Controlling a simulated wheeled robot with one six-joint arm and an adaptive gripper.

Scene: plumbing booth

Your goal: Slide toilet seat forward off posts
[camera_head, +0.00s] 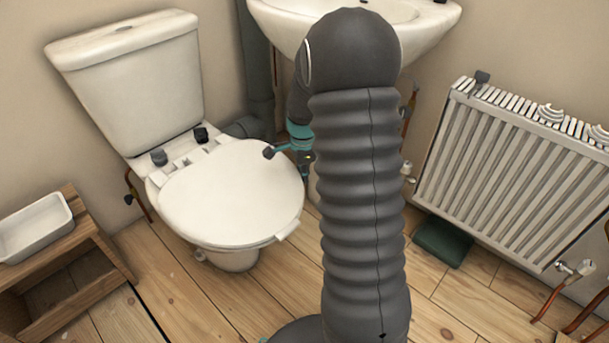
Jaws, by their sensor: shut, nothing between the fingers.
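The white toilet seat (232,196) lies flat, lid down, over the toilet bowl (240,258). Two dark posts (158,157) (200,135) stand behind its rear edge, in front of the white cistern (125,75). The seat's hinge parts lie close to the posts; I cannot tell whether they still touch. A small pale tab (287,234) sticks out at the seat's front right edge. My gripper (269,152) is shut and empty at the seat's right rear edge. I cannot tell whether its dark tip touches the seat. My arm hides part of the area right of the toilet.
A white basin (350,20) hangs above and behind my gripper, with a grey pipe (257,65) beside it. A radiator (515,170) is on the right wall, a dark green box (442,242) below. A wooden shelf (75,270) with a white tray (36,228) stands left.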

